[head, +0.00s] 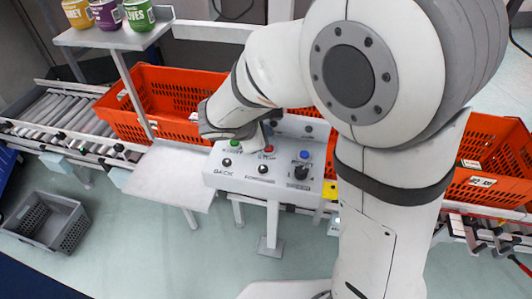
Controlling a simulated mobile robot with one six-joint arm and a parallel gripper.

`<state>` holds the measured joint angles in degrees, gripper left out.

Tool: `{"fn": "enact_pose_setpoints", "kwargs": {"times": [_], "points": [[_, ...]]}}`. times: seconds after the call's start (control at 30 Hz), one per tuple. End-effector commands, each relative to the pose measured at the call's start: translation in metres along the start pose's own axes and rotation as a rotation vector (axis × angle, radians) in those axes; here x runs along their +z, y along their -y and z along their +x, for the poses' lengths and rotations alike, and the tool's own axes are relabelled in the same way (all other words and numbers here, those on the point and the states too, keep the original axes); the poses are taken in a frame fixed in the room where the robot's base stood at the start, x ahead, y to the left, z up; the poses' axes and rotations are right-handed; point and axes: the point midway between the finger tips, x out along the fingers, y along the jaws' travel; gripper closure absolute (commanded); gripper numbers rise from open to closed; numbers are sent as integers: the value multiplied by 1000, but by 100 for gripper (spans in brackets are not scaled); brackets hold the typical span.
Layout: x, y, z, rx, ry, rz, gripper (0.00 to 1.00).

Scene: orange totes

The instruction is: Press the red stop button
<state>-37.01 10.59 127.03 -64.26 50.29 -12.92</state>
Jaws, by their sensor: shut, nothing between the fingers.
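The white control box (218,176) stands on a post in the middle of the head view. Its red button (269,149) shows as a small red spot near the top middle of the panel. A green button (236,142) is to its left and a blue button (304,154) to its right. My gripper (260,143) is shut and empty, with its tip right beside the red button. My wrist hides much of the gripper, and I cannot tell whether the tip touches the button.
Orange totes (190,82) sit on the roller conveyor (60,115) behind and left of the box. Another orange tote (500,140) is at the right. A white shelf (120,38) holds coloured cans. A grey crate (48,222) lies on the floor.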

Motion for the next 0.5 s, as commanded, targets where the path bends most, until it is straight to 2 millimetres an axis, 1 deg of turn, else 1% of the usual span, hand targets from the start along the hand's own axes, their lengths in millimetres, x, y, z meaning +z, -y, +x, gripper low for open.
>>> {"fn": "enact_pose_setpoints", "kwargs": {"times": [0.03,0.2,0.5], "points": [[-7,7,10,0,0,0,100],[-15,15,21,0,1,1,100],[-15,15,21,0,1,2,100]]}}
